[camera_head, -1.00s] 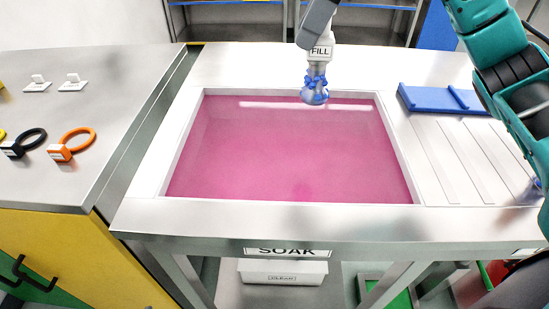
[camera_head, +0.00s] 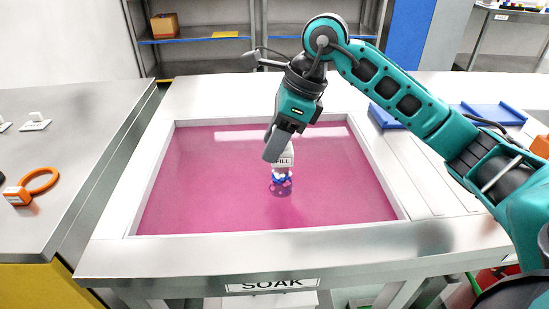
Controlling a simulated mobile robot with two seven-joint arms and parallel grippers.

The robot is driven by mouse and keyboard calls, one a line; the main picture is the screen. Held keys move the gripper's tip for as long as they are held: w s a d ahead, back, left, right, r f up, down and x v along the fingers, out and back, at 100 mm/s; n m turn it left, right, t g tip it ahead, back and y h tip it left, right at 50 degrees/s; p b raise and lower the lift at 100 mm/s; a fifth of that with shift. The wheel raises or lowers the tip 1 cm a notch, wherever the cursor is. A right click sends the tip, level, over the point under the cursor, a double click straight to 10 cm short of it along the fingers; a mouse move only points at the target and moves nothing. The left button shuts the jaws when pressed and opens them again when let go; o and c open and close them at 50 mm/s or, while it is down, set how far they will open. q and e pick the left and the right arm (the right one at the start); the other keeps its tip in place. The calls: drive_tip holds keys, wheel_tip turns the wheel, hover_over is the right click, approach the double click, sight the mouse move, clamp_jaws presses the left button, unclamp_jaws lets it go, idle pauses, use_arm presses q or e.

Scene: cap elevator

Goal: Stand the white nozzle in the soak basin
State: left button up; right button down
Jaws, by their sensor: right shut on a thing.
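The soak basin (camera_head: 110,243) is a steel-rimmed sink filled with pink liquid (camera_head: 210,180), with a SOAK label on its front. My right gripper (camera_head: 278,145) reaches in from the right and points down over the middle of the basin. It is shut on the white nozzle (camera_head: 284,158), which carries a FILL label and has a blue lower end. The nozzle hangs roughly upright below the gripper. I cannot tell whether its lower end touches the liquid. The fingers partly hide the nozzle's top. My left gripper is not in view.
A blue tray (camera_head: 488,114) lies on the ribbed drainboard right of the basin. A steel counter on the left holds an orange ring (camera_head: 38,181) and small white pieces (camera_head: 35,122). Shelves with a cardboard box (camera_head: 165,25) stand behind. The liquid around the nozzle is clear of other things.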

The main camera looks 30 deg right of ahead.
drive_tip(key=shift+f, duration=1.8)
drive_tip(key=shift+b, duration=0.3)
drive_tip(key=shift+f, duration=0.25)
drive_tip(key=c, duration=0.6)
unclamp_jaws()
drive_tip(key=shift+r, duration=0.15)
drive_tip(key=shift+d+r, duration=0.1)
drive_tip(key=shift+r, duration=0.2)
drive_tip(key=p+v, duration=0.1)
drive_tip(key=v, duration=1)
drive_tip(key=shift+d+r+p, duration=0.15)
drive_tip(key=shift+r+p, duration=0.05)
drive_tip(key=shift+p, duration=0.1)
drive_tip(key=shift+s, duration=0.1)
